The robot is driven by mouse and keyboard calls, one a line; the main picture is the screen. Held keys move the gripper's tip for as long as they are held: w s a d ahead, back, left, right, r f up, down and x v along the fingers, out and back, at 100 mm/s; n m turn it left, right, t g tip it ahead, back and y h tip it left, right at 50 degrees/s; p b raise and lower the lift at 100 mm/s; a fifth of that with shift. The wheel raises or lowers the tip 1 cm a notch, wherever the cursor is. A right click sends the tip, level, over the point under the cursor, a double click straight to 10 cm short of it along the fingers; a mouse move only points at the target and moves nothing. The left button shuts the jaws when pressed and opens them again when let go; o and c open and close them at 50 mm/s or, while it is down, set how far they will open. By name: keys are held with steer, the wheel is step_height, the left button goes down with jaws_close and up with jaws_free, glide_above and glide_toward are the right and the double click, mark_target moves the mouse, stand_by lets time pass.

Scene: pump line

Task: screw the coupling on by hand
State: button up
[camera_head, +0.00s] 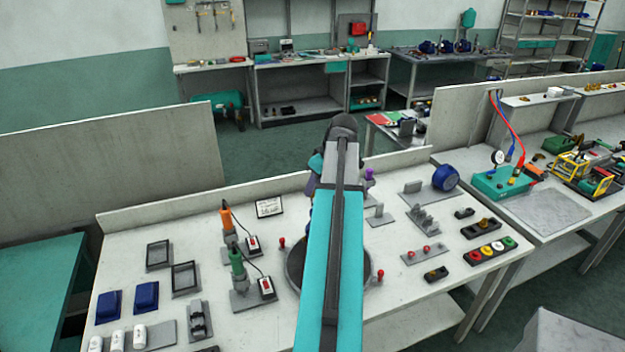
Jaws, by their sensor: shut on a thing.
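My arm reaches away from me over the bench and its teal and grey link covers the middle of the view. My gripper is hidden behind this link, so its jaws and anything in them do not show. I cannot make out the coupling. A small purple part (369,174) shows just right of the arm, partly hidden. A blue cylindrical part (445,178) sits on a grey plate at the back right of the bench. A round dark plate (294,268) lies partly under the arm.
Red-topped pegs (380,275) stand by the round plate. Left are an orange tool (228,222) and a green tool (237,264) on stands, and blue bins (146,295). Grey brackets (424,220) and a coloured button strip (490,251) are right. A low wall (190,202) edges the back.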

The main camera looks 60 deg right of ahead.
steer(key=shift+s+d+r, duration=0.15)
steer(key=shift+s+d, duration=0.35)
steer(key=shift+s, duration=0.05)
steer(key=shift+w, duration=0.1)
steer(key=shift+f+b, duration=1.75)
steer(key=shift+f, duration=1.5)
steer(key=shift+f, duration=0.25)
steer(key=o, duration=1.1)
steer(key=shift+o, duration=0.2)
